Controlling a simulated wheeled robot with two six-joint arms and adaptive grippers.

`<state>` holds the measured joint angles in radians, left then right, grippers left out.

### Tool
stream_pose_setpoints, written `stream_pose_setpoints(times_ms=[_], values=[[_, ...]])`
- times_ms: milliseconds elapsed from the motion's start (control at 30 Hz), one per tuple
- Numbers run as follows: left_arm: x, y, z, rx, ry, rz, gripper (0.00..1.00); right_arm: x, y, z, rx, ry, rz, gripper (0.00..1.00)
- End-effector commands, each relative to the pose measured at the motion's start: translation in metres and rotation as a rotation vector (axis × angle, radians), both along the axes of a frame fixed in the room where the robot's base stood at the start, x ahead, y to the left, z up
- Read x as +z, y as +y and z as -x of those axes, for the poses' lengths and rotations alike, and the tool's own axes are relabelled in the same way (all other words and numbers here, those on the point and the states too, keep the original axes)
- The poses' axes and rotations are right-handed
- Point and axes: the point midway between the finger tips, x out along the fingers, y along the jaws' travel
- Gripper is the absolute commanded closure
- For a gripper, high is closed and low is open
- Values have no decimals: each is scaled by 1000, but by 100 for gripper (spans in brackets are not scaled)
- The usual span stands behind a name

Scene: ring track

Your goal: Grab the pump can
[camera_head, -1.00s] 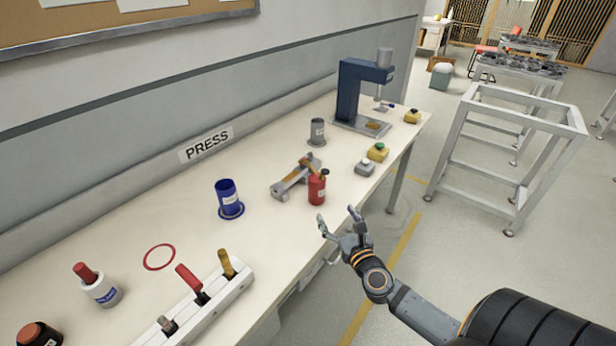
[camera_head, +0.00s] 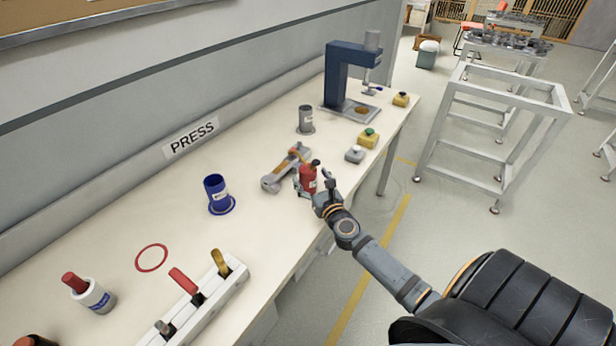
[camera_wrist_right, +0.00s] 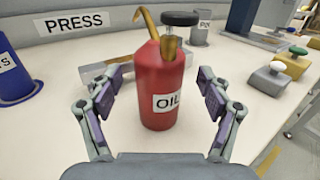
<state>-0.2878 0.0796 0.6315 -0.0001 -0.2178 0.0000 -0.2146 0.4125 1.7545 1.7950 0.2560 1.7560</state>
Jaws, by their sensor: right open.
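The pump can is a small red can (camera_head: 308,179) with a brass spout, a dark knob and a white label reading "OIL". It stands upright near the front edge of the bench, and it fills the middle of the right wrist view (camera_wrist_right: 162,88). My right gripper (camera_head: 314,187) is open, with one finger on each side of the can. In the right wrist view the fingers (camera_wrist_right: 163,92) show gaps to the can on both sides. My left gripper is not in view.
A grey clamp-like fixture (camera_head: 286,168) lies just behind the can. A blue cup (camera_head: 216,189), a grey cup (camera_head: 306,120), a grey button box (camera_head: 354,154), a yellow button box (camera_head: 368,139) and a blue press (camera_head: 345,80) stand on the bench (camera_head: 130,225). A tool rack (camera_head: 205,305) sits front left.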

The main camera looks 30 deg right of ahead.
Motion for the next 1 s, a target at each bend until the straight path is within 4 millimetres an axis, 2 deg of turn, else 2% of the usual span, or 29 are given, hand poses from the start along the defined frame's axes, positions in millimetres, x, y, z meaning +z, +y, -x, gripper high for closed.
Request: stream_pose_setpoints(times_ms=[133,400,867,900,1000], values=[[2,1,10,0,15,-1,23,2,-3,-21,-1,-1,-1,21],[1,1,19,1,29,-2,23,1,-4,-25,1,1,1,21],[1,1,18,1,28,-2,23,1,-4,-24,1,1,1,84],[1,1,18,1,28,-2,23,1,-4,-24,1,0,1,87],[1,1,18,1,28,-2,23,1,-4,-24,1,0,1,87]])
